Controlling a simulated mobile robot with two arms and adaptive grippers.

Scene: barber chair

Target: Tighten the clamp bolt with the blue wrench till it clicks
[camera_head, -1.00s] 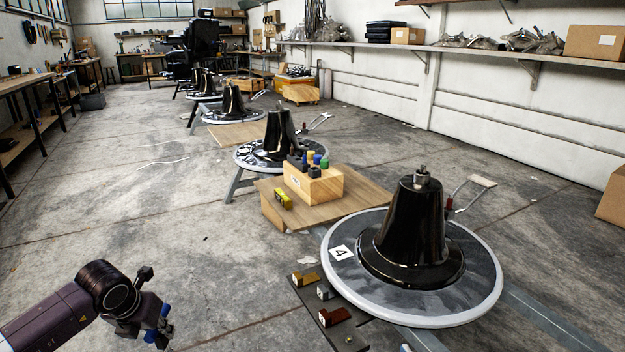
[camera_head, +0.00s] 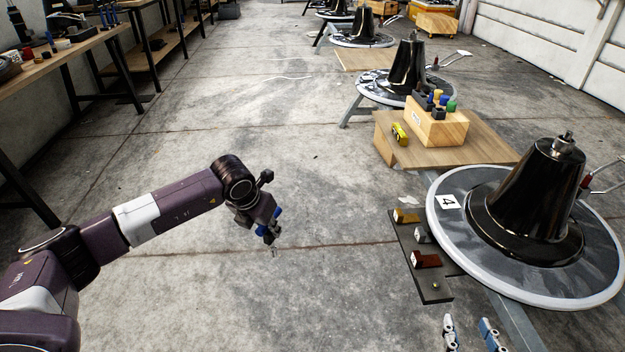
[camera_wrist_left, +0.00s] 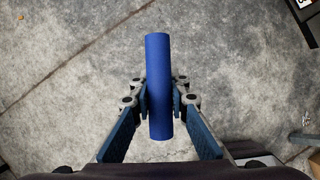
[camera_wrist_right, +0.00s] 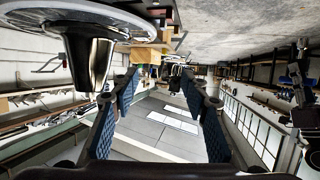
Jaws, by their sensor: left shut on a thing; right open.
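My left gripper (camera_head: 270,232) is shut on a blue cylinder (camera_wrist_left: 158,85), which looks like the handle of the blue wrench. It is held over bare floor, left of the nearest chair base. No wrench head shows in the left wrist view. The chair base is a grey disc (camera_head: 600,282) marked 4, with a black cone (camera_head: 520,200) on it. A small metal fitting (camera_head: 564,141) tops the cone; I cannot tell whether it is the clamp bolt. My right gripper (camera_head: 470,332) is open and empty at the bottom edge, below the disc. The right wrist view (camera_wrist_right: 160,95) shows its spread fingers.
A dark plate (camera_head: 433,284) with several small blocks lies beside the disc. A wooden block (camera_head: 436,128) with several coloured pieces stands on a low board (camera_head: 490,152) behind. More chair bases stand farther back. Workbenches (camera_head: 60,55) line the left. The middle floor is clear.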

